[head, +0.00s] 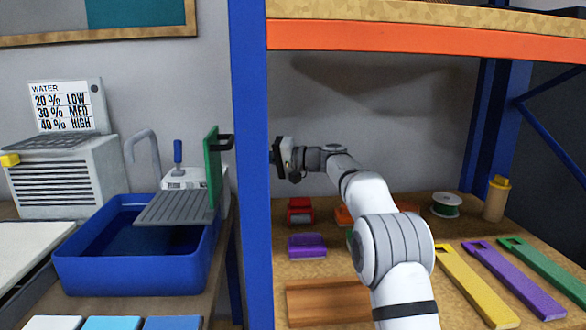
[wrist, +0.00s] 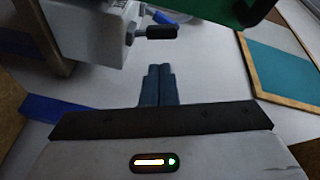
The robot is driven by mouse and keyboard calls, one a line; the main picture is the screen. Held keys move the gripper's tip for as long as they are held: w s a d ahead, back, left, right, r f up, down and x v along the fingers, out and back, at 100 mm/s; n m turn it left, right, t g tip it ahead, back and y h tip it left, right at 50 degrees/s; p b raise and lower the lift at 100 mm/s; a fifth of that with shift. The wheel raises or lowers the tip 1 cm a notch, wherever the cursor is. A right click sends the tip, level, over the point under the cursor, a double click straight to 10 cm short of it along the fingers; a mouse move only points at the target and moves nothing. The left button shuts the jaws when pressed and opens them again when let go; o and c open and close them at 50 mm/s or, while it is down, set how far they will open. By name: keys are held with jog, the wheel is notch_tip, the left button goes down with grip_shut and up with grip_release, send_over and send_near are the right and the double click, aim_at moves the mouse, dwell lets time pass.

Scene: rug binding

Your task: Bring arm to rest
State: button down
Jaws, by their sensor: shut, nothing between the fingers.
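My gripper (head: 275,157) is at the end of my white and grey arm, raised in front of the shelf bay beside the blue upright (head: 251,180) in the head view. In the wrist view its two dark fingers (wrist: 157,85) lie side by side, shut and empty. No object touches the fingertips there. The arm reaches up from the lower right, above the shelf board, and hides part of what lies behind it.
A green panel (head: 212,172) with a black handle stands left of the upright, above a blue basin (head: 140,272). The wooden shelf holds a purple block (head: 307,247), a red block (head: 300,212), a spool (head: 446,203) and yellow (head: 478,287), purple and green strips. An orange beam (head: 420,40) runs overhead.

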jog(key=s+d+f+h+p, duration=0.1)
jog(key=s+d+h+p, duration=0.4)
jog(key=s+d, duration=0.5)
jog(key=s+d+f+m+h+p, duration=0.1)
jog(key=s+d+h+p, duration=0.5)
jog(key=s, duration=1.4)
jog(key=s+d+f+h+p, duration=0.1)
jog(key=s+d+h+p, duration=0.5)
jog(key=s+d, duration=0.9)
jog(key=shift+s+m+g, duration=0.3)
jog(key=shift+s+g, duration=0.1)
jog(key=shift+s, duration=0.15)
